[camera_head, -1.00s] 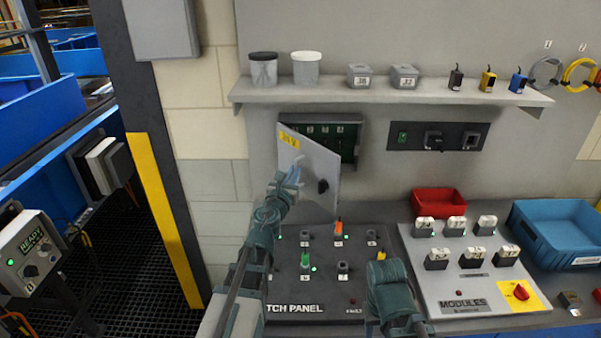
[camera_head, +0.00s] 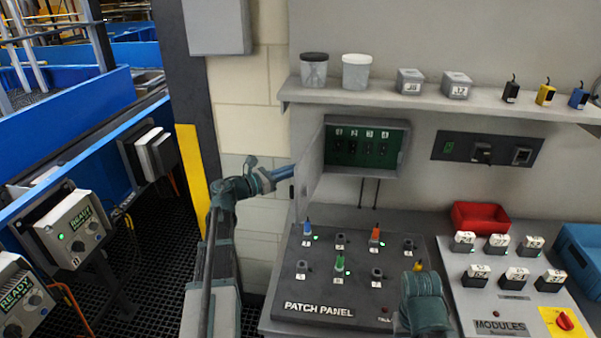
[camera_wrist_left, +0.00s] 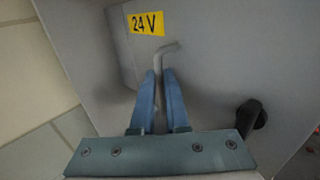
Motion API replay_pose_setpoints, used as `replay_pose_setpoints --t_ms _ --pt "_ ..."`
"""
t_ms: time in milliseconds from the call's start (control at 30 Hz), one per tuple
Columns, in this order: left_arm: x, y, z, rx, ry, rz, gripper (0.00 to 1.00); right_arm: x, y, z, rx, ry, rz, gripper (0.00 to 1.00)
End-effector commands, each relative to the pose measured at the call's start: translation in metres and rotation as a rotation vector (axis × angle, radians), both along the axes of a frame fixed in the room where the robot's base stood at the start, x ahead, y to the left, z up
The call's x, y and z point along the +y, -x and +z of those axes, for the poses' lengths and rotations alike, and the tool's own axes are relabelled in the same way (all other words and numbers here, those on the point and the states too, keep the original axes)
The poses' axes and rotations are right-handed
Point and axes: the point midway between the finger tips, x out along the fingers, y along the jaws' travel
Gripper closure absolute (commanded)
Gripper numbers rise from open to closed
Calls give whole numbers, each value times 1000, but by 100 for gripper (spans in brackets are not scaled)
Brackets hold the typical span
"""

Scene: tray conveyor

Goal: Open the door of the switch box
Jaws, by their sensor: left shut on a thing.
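The switch box (camera_head: 399,153) under the shelf shows its green inside with a row of numbered switches. Its grey door (camera_head: 311,172) is swung out to the left and seen nearly edge-on. My left gripper (camera_head: 287,173) is at the left side of the door. In the left wrist view the blue fingers (camera_wrist_left: 158,80) are shut on a bent grey handle (camera_wrist_left: 170,47) on the door, below a yellow "24 V" label (camera_wrist_left: 146,22). A black knob (camera_wrist_left: 251,117) is at the right. My right gripper (camera_head: 424,300) is low over the patch panel's right side; its fingers are hidden.
Below the box lies the patch panel (camera_head: 318,291) with several coloured plugs. The modules board (camera_head: 489,311) and a red bin (camera_head: 485,216) are at right. The shelf (camera_head: 430,103) runs above. A dark post with a yellow strip (camera_head: 192,180) stands left of my left arm.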

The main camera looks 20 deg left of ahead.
Motion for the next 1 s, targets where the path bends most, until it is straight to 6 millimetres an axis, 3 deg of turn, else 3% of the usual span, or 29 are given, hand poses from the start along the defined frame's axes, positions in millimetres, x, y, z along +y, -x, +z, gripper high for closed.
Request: replay_pose_setpoints --t_ms 700,733,867,1000 --pt "8 -6 0 1 0 -1 100 0 0 0 0 0 0 50" --pt "8 -6 0 1 0 -1 84 0 0 0 0 0 0 50" --pt "8 -5 0 1 0 -1 61 0 0 0 0 0 0 50" --pt "8 -4 0 1 -1 -2 58 0 0 0 0 0 0 50"
